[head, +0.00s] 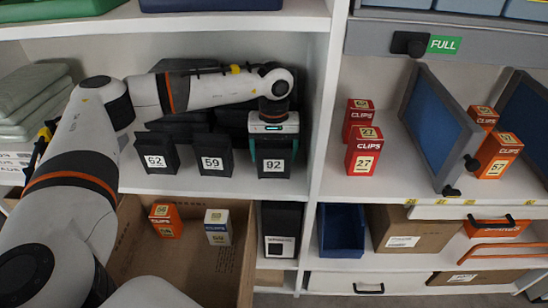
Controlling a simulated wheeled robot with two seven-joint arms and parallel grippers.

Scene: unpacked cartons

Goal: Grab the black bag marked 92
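The black bag marked 92 (274,166) stands upright on the middle shelf in the head view, at the right end of a row of black bags. My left gripper (274,152) points down over it from above, with one teal-edged finger along each side of the bag. The fingers lie very close to the bag's sides; whether they press on it I cannot tell. The gripper body hides the bag's top. My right gripper is not in view.
Black bags marked 59 (213,164) and 62 (156,162) stand left of it, with more dark bags behind. A shelf divider (323,120) rises to the right. Below is an open carton (190,267) with two small boxes. Red CLIPS boxes (364,158) stand beyond the divider.

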